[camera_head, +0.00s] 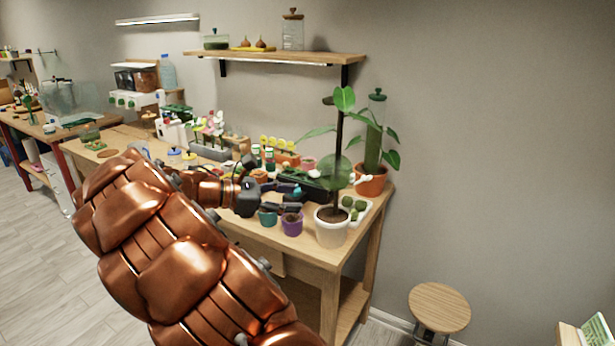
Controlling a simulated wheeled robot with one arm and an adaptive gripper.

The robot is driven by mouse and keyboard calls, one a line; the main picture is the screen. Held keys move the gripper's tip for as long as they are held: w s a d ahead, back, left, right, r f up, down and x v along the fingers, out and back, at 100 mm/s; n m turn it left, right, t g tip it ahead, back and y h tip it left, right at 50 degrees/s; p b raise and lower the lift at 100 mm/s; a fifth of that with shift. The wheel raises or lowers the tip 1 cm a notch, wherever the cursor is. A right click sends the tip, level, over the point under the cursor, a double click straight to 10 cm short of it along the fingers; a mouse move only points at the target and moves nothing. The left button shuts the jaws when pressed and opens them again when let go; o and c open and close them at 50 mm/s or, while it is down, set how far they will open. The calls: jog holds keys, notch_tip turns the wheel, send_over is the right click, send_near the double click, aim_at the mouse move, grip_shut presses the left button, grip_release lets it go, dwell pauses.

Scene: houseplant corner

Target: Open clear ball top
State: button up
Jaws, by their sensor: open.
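A clear, greenish ball (336,172) sits around the dark upright stem of a leafy plant in a white pot (332,228). The pot stands near the front right corner of the wooden table. The ball looks closed, but its seam is too small to make out. My gripper (297,198) is open, with dark fingers pointing right. In the picture it is just left of the ball and slightly lower, apart from it. I cannot tell its exact depth relative to the ball. My copper arm hides part of the table.
Teal (267,216) and purple (292,223) pots stand just below my gripper. A terracotta pot (371,183) with a plant is behind right, beside a white tray (362,208). A shelf (290,57) hangs above. A stool (439,306) stands right of the table.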

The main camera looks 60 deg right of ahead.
aim_at(310, 174)
jog(key=w+d+n+g+h, duration=0.1)
jog(key=w+d+n+h, duration=0.25)
jog(key=w+d, duration=0.3)
jog(key=shift+y, duration=0.25)
jog(key=shift+p+x, duration=0.5)
jog(key=shift+x, duration=2.95)
jog(key=shift+s+a, duration=0.15)
grip_shut()
